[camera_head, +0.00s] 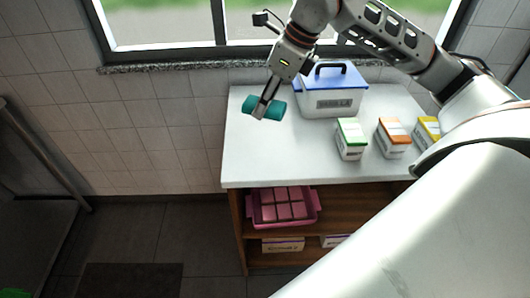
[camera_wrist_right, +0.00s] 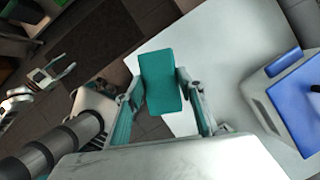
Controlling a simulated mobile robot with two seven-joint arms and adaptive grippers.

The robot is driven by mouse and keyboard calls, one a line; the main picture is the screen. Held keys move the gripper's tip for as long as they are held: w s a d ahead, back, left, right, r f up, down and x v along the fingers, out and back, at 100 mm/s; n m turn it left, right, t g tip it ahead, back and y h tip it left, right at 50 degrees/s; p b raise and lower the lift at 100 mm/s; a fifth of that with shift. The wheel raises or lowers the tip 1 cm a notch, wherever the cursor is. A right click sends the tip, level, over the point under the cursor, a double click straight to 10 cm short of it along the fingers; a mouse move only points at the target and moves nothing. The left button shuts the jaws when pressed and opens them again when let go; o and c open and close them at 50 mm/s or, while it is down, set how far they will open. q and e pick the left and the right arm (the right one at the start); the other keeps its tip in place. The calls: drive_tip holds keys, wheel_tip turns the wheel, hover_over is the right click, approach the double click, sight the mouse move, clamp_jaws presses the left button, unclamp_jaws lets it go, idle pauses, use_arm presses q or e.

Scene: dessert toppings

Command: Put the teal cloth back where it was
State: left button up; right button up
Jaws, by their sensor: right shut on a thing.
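The teal cloth (camera_head: 277,111), a compact rolled or folded piece, is in my right gripper (camera_head: 262,112) at the left back part of the white counter (camera_head: 270,160). The right gripper is shut on it. In the right wrist view the cloth (camera_wrist_right: 160,80) shows between the two fingertips, in front of the counter's edge and the dark floor. I cannot tell whether it touches the counter. My left gripper is out of the head view; what looks like it (camera_wrist_right: 55,76) shows small in the right wrist view, fingers apart and empty.
A white box with a blue lid (camera_head: 333,92) stands just right of the gripper. Green (camera_head: 351,140), orange (camera_head: 393,138) and yellow (camera_head: 427,130) cartons stand farther right. The counter's left front is clear. A pink tray (camera_head: 312,206) is on the shelf below. A window is behind.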

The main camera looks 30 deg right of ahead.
sight(261, 158)
wheel_tip(261, 158, down, 16)
drive_tip(key=shift+f+b, duration=0.1)
drive_tip(key=shift+b, duration=0.5)
drive_tip(key=shift+f, duration=0.15)
drive_tip(key=o, duration=1)
drive_tip(key=shift+r, duration=0.25)
drive_tip(key=v, duration=1.2)
